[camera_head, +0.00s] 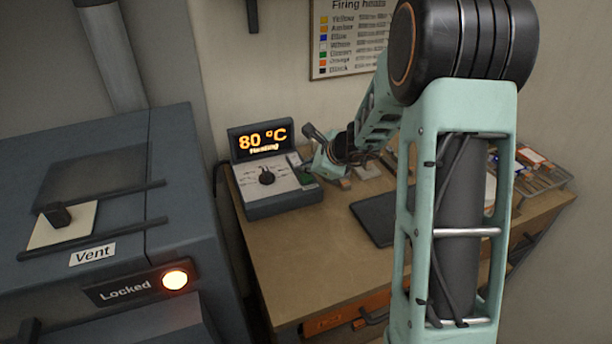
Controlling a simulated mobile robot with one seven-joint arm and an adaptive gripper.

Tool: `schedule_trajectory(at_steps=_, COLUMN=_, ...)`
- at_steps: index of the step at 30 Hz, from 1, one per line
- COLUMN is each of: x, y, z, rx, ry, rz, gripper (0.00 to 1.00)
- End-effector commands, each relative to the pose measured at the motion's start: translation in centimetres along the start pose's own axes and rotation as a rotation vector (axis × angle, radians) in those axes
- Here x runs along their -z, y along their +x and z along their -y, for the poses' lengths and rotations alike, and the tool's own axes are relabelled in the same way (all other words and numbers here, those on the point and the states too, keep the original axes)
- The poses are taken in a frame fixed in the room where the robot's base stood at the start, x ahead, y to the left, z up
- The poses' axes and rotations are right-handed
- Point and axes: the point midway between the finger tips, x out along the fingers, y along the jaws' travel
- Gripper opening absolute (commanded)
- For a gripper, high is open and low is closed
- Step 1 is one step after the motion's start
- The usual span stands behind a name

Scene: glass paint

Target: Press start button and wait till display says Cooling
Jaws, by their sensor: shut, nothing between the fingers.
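The control box (283,198) stands at the back left of the wooden table. Its display (262,141) reads "80 °C" in orange, with a smaller line below that looks like "Heating". A black knob (267,176) sits on the sloped panel. A small green patch, which may be the start button (309,179), shows at the panel's right side, partly covered by my gripper. My gripper (306,170) is shut and empty, at the panel's right edge. Whether it touches the button cannot be told.
A grey kiln (120,175) on the left has a lit lamp (175,279) beside "Locked" and a "Vent" label. A dark flat pad (374,222) lies on the table (300,262). A firing chart (350,35) hangs on the wall. The table's front left is clear.

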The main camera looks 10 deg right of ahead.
Motion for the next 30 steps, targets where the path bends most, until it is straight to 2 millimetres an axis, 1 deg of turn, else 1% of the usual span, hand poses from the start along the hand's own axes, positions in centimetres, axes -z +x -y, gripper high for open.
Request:
schedule_trajectory(at_steps=7, x=-0.3, y=-0.4, z=0.3, rx=0.0, ry=-0.001, rz=0.0, gripper=0.0)
schedule_trajectory(at_steps=21, x=-2.6, y=-3.5, z=2.6, rx=0.0, ry=0.0, rz=0.0, gripper=0.0)
schedule_trajectory(at_steps=30, x=-2.5, y=-3.5, z=2.5, rx=0.0, ry=0.0, rz=0.0, gripper=0.0)
